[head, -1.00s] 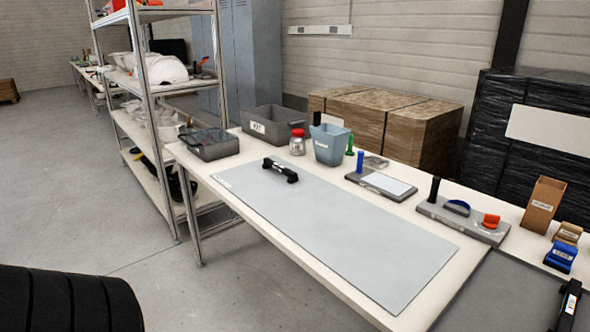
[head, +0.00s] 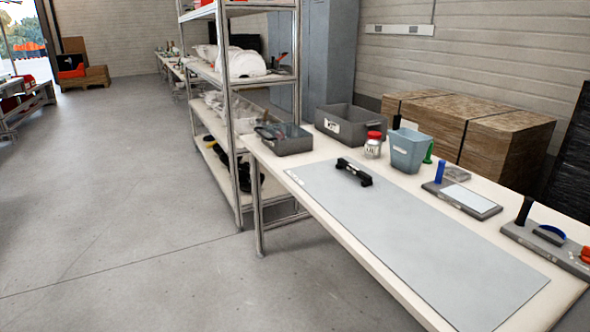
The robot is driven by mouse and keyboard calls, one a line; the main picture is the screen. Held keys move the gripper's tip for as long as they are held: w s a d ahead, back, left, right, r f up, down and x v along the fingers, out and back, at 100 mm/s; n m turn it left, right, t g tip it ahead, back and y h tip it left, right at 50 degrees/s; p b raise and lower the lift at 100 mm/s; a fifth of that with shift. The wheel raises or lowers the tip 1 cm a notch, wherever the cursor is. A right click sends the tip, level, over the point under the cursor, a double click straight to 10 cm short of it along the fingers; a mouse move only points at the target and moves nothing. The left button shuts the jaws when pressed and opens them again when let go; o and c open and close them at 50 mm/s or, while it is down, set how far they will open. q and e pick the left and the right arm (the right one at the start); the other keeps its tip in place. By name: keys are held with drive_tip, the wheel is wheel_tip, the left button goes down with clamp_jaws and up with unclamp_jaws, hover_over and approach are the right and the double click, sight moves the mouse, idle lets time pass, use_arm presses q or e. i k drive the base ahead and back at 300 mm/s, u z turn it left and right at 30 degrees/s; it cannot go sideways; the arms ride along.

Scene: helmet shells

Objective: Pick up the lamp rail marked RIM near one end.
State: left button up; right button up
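A short black bar-shaped part (head: 354,171) lies on the grey mat (head: 420,238) near its far end. It could be the lamp rail, but no RIM marking is readable on it at this size. Neither of my grippers shows in the head view.
The white bench (head: 402,290) holds a grey bin (head: 347,126), a dark tray (head: 284,139), a red-lidded jar (head: 374,145), a blue-grey bucket (head: 408,150) and tool boards (head: 461,199). A metal shelf (head: 232,120) stands beyond its left end. Open floor (head: 130,230) lies left.

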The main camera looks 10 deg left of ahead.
sight(342, 163)
drive_tip(key=u, duration=0.5)
drive_tip(key=k, duration=0.6)
drive_tip(key=u, duration=1.15)
drive_tip(key=i, duration=1.9)
drive_tip(key=z, duration=0.8)
drive_tip(key=i, duration=1.15)
drive_tip(key=z, duration=1.25)
